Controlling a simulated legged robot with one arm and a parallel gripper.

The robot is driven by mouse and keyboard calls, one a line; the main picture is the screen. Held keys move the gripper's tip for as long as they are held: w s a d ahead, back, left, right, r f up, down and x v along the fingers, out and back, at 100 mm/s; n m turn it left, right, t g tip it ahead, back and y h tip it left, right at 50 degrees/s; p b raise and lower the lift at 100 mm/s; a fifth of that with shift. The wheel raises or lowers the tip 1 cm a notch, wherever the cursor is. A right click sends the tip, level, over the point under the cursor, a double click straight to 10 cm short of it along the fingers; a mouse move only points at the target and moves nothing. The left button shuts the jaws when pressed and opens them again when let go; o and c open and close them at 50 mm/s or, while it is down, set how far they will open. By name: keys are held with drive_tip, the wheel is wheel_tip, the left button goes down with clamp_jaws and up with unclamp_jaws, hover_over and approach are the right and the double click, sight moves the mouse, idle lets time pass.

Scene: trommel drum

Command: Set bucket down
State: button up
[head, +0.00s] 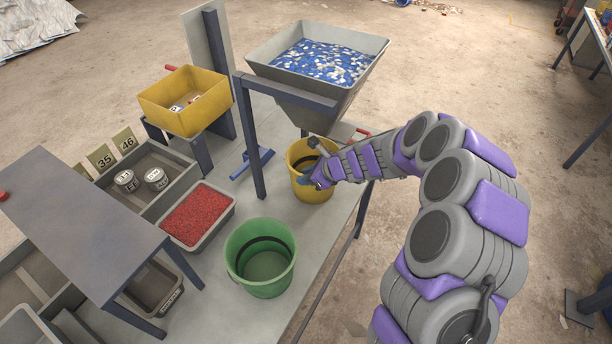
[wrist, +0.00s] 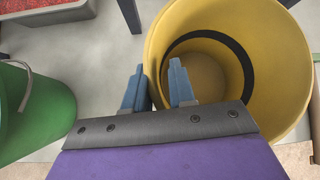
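The yellow bucket (head: 312,185) appears to stand upright on the grey table, under the hopper. Its mouth faces up and shows empty in the wrist view (wrist: 270,120), with a dark band inside. My gripper (head: 312,168) is at the bucket's rim. In the wrist view my gripper's blue-grey fingers (wrist: 158,88) are apart, one outside the rim and the other over the mouth. The near rim is partly hidden behind my gripper. Whether a finger touches the wall is not clear.
A green bucket (head: 262,285) stands on the table to the left. A hopper (head: 345,98) filled with blue and white bits rises above on posts. A tray of red granules (head: 230,213) and a yellow bin (head: 155,95) on a stand are further left. The table's right edge is close.

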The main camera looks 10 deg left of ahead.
drive_tip(key=shift+o, duration=0.7)
drive_tip(key=shift+a, duration=0.45)
drive_tip(key=p+v, duration=0.3)
drive_tip(key=v, duration=0.9)
drive_tip(key=shift+s, duration=0.1)
